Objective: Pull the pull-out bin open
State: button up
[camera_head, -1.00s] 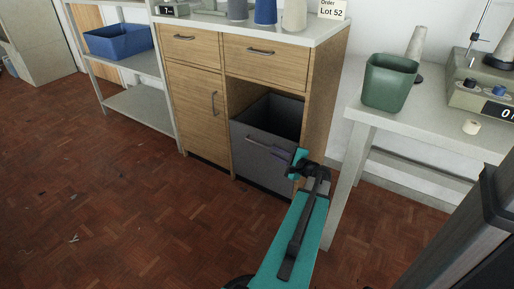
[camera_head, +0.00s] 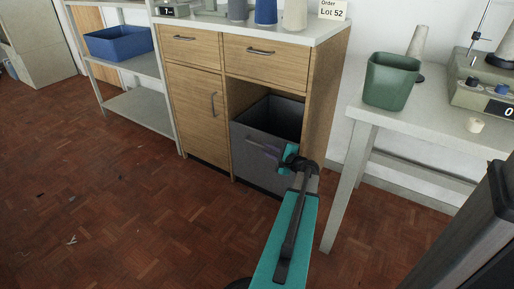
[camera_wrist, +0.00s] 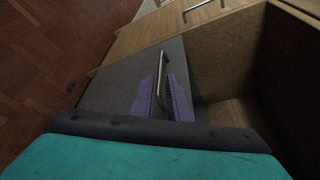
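The pull-out bin (camera_head: 250,161) is dark grey and sits in the lower right bay of the wooden cabinet, with its dark inside showing above the front. Its metal bar handle (camera_head: 254,143) runs across the upper front. My gripper (camera_head: 264,151) is at the handle, its purple fingers partly covering the right part. In the wrist view, the fingers of my gripper (camera_wrist: 161,90) stand apart on either side of the handle (camera_wrist: 161,66). A gap shows between the fingers and the bar, so the gripper looks open around it. The bin front (camera_wrist: 115,88) lies behind the fingers.
The wooden cabinet (camera_head: 200,103) has two drawers and a door with handles. A white table (camera_head: 425,120) with a green bin (camera_head: 390,80) stands to the right. A shelf (camera_head: 140,105) with a blue bin (camera_head: 118,42) is at left. The parquet floor (camera_head: 130,210) in front is clear apart from small scraps.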

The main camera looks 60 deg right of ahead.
aim_at(258, 145)
jog(key=shift+b+x, duration=1.05)
jog(key=shift+x, duration=2.75)
grip_shut()
